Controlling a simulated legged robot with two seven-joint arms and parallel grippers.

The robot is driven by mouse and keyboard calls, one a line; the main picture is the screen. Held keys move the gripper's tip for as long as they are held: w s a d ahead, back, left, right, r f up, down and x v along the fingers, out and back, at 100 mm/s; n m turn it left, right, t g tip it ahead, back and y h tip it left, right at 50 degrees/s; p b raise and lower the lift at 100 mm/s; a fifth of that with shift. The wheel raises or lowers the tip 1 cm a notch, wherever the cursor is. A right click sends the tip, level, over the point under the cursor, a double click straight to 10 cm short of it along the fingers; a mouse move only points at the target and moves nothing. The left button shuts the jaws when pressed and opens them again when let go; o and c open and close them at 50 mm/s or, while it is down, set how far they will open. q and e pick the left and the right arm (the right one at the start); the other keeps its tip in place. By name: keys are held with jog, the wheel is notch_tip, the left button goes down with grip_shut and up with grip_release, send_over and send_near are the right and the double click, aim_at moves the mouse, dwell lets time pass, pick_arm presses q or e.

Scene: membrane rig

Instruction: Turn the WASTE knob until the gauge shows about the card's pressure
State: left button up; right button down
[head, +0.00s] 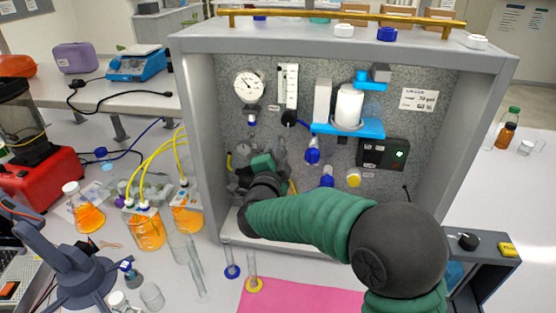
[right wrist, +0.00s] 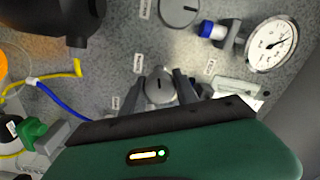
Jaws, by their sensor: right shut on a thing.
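My right gripper (right wrist: 160,90) is shut on a grey round knob (right wrist: 158,86) with a dark pointer line, one finger on each side of it. In the head view my right gripper (head: 258,160) is at the lower left of the rig's back panel and hides the knob. The small label beside the knob is too blurred to read. The white round gauge (head: 249,86) is at the panel's upper left; it also shows in the right wrist view (right wrist: 271,45), its needle toward the upper right. The pressure card (head: 420,99) is at the panel's upper right. My left gripper is not in view.
Another round grey knob (right wrist: 179,10) and a blue-capped fitting (right wrist: 212,29) are near the gripper. A blue shelf (head: 348,128) holds a white container. Flasks of orange liquid (head: 146,230) with yellow tubes stand left of the rig. A pink mat (head: 290,298) lies in front.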

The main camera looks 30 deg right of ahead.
jog(key=shift+f+m+b, duration=0.1)
jog(key=shift+m+b, duration=0.35)
jog(key=shift+m, duration=0.05)
jog(key=c, duration=1.2)
grip_release()
jog(key=shift+o, duration=1.4)
jog(key=shift+w, duration=0.15)
jog(key=b+v, duration=0.2)
jog(key=v, duration=1.4)
jog(key=shift+s+a, duration=0.3)
